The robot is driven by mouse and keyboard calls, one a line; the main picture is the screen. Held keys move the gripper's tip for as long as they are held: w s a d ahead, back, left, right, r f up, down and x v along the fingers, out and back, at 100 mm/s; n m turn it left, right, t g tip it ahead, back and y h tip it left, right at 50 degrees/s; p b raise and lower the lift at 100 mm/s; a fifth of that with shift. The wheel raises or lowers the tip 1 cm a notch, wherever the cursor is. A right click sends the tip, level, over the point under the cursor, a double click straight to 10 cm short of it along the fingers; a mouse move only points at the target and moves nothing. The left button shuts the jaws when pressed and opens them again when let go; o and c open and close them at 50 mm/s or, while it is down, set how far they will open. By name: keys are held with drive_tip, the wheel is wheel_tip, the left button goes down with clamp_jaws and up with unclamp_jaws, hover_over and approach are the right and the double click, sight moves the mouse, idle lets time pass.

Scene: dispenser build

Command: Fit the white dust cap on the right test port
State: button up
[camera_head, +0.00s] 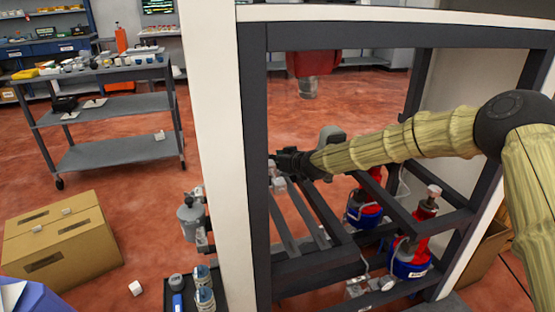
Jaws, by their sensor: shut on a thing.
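My gripper (277,164) reaches in from the right and is inside the dark frame of the cabinet, near its left upright. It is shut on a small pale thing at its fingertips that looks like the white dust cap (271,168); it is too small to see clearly. Another pale fitting (279,185) shows just below the fingers, and I cannot tell whether it touches them. I cannot make out the right test port; the gripper and frame may hide it.
Dark rails (300,215) cross below my gripper. Two red and blue pump units, one at the front (412,262) and one behind (366,212), stand at the lower right. A grey canister (190,218) hangs outside the left post. A cart (110,105) and a cardboard box (62,240) are farther left.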

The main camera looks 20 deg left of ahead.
drive_tip(key=shift+f, duration=0.6)
idle(0.6)
drive_tip(key=o, duration=1.1)
drive_tip(key=shift+r, duration=0.15)
drive_tip(key=shift+r+p, duration=1.25)
drive_tip(key=shift+r, duration=1.6)
